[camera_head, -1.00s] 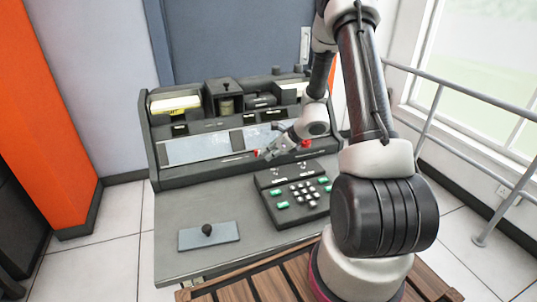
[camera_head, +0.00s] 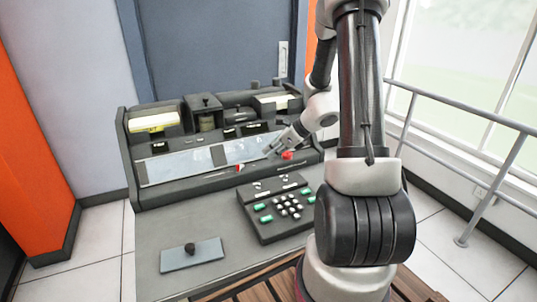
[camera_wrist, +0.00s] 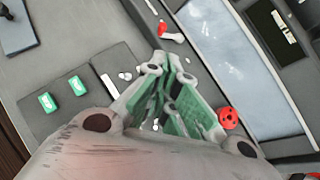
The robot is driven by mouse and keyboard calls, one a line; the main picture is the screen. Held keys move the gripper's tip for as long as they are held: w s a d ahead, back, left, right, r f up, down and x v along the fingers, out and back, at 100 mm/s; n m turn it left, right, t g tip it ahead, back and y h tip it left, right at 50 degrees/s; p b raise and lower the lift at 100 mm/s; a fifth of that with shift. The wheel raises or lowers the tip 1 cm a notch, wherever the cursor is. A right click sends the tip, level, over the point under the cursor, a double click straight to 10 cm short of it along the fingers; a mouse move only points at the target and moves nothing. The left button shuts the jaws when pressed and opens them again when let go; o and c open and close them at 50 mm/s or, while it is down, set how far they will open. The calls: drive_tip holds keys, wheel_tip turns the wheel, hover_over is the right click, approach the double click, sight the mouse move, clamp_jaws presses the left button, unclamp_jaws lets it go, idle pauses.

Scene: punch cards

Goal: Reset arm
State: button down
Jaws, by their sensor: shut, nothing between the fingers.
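My gripper (camera_head: 272,152) is shut and empty. In the head view it hangs in front of the long pale panel of the grey card-punch machine (camera_head: 160,191), near its right part. In the wrist view the gripper (camera_wrist: 167,62) points over the machine, with the keypad's keys partly hidden behind its fingers. A red knob (camera_head: 287,155) sits just right of and below the gripper in the head view; it also shows in the wrist view (camera_wrist: 229,118). A smaller red-tipped lever (camera_head: 239,168) lies to the left.
A black keypad (camera_head: 262,222) with green and white keys stands on the desk (camera_head: 190,226). A blue-grey plate with a black knob (camera_head: 192,256) lies at the desk's front left. A metal railing (camera_head: 448,112) runs along the right. A blue door (camera_head: 205,50) is behind.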

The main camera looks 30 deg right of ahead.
idle(0.4)
drive_tip(key=s+a+r+n+g, duration=0.1)
drive_tip(key=s+r+n+g, duration=0.15)
drive_tip(key=s+n, duration=0.45)
drive_tip(key=s+a+r+n+g, duration=0.1)
drive_tip(key=s+n+g, duration=0.2)
drive_tip(key=s+n, duration=0.4)
drive_tip(key=s+a+r+n+t+h, duration=0.1)
drive_tip(key=s+r+n+h, duration=0.1)
drive_tip(key=s+r+n, duration=0.4)
drive_tip(key=s+a+r+n+t+h, duration=0.1)
drive_tip(key=s+r+n+t+h, duration=0.1)
drive_tip(key=s+r+n, duration=0.5)
wheel_tip(320, 180, up, 5)
drive_tip(key=shift+a+r+n+h, duration=0.2)
drive_tip(key=shift+n+h, duration=0.4)
drive_tip(key=shift+h, duration=0.2)
drive_tip(key=c, duration=2.2)
unclamp_jaws()
